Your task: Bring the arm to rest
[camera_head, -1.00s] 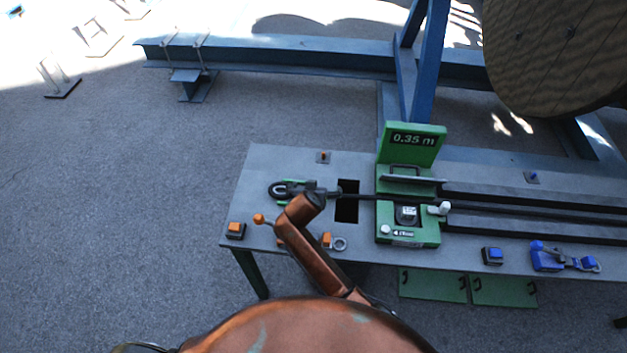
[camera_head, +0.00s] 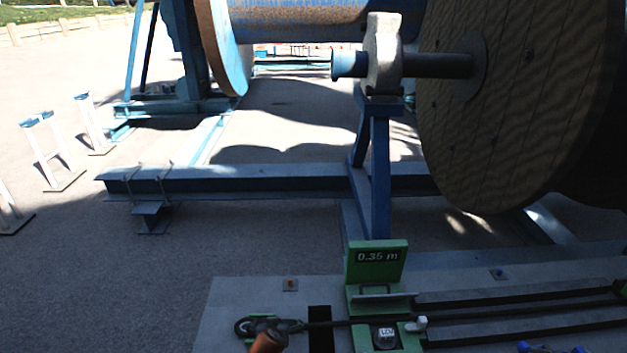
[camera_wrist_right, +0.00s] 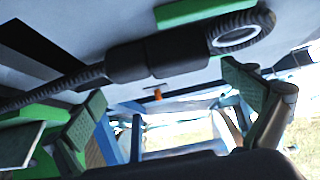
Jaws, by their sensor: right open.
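My right gripper (camera_wrist_right: 165,92) shows in the right wrist view with its two green-padded fingers wide apart and nothing between them. A black cable (camera_wrist_right: 60,88) with a thick dark sleeve (camera_wrist_right: 165,58) and a looped end (camera_wrist_right: 240,35) lies across the upper part of that view, apart from the fingers as far as I can tell. In the head view the looped end (camera_head: 246,327) rests over the grey bench at the bottom. A copper-coloured part stands just below it, cut off by the frame. My left gripper is not in view.
The grey bench (camera_head: 225,305) carries a green measuring unit with a "0.35 m" sign (camera_head: 377,256) and dark rails to its right. Behind stand a blue beam (camera_head: 260,180), a blue support and a large wooden reel (camera_head: 510,110).

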